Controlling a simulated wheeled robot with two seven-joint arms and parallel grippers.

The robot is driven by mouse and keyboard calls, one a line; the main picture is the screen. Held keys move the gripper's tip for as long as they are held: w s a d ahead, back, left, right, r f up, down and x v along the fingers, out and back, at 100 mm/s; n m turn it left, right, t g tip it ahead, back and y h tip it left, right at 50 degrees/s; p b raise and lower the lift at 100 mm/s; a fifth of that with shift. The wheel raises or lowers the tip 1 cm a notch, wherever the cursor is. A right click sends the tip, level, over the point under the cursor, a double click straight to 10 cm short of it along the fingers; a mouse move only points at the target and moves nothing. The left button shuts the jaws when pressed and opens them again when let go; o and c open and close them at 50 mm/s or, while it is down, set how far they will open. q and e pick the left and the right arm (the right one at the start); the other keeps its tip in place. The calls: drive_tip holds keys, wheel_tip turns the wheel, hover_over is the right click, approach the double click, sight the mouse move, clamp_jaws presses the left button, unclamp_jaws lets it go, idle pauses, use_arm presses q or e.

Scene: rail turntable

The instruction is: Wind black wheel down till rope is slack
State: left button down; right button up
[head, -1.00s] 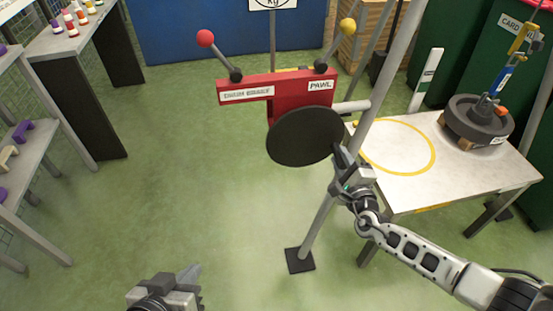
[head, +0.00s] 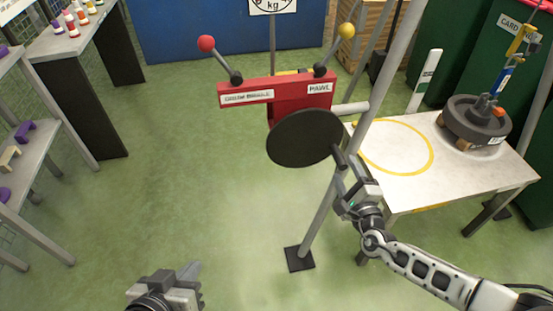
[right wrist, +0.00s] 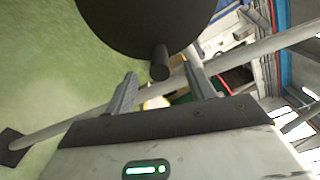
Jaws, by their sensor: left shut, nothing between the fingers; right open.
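The black wheel (head: 300,138) hangs on the front of the red winch housing (head: 315,93); the wheel also fills the top of the right wrist view (right wrist: 150,18). Its peg handle (head: 338,158) sticks out at the wheel's lower right. My right gripper (head: 350,165) is open at the handle; in the right wrist view the peg's end (right wrist: 160,70) lies at the mouth between the fingertips, not gripped. My left gripper (head: 194,268) is shut and empty, low over the floor. A dark round weight (head: 470,125) sits on the table, under a yellow and blue hook fitting (head: 510,55). I cannot make out the rope's tension.
A red-knobbed lever (head: 207,44) and a yellow-knobbed lever (head: 346,31) rise from the housing. A grey post (head: 325,208) stands close beside my right gripper. The white table (head: 400,190) with a yellow ring is to the right. Shelves (head: 60,100) line the left; the floor between is clear.

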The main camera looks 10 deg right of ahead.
sight(340, 162)
drive_tip(key=shift+s+p, duration=0.45)
drive_tip(key=shift+s, duration=1.4)
use_arm(q)
drive_tip(key=shift+r, duration=0.6)
drive_tip(key=shift+f, duration=0.1)
use_arm(e)
drive_tip(key=s+b, duration=0.1)
drive_tip(key=b, duration=0.9)
drive_tip(key=shift+s, duration=0.15)
use_arm(q)
drive_tip(key=f, duration=0.1)
drive_tip(key=a+f+t, duration=0.1)
drive_tip(key=f, duration=0.1)
drive_tip(key=s+a+f+t, duration=0.1)
drive_tip(key=f, duration=0.1)
drive_tip(key=shift+a+f+y, duration=0.15)
drive_tip(key=shift+f+y, duration=0.05)
drive_tip(key=shift+y, duration=0.1)
use_arm(e)
drive_tip(key=w, duration=0.9)
drive_tip(key=shift+w, duration=0.15)
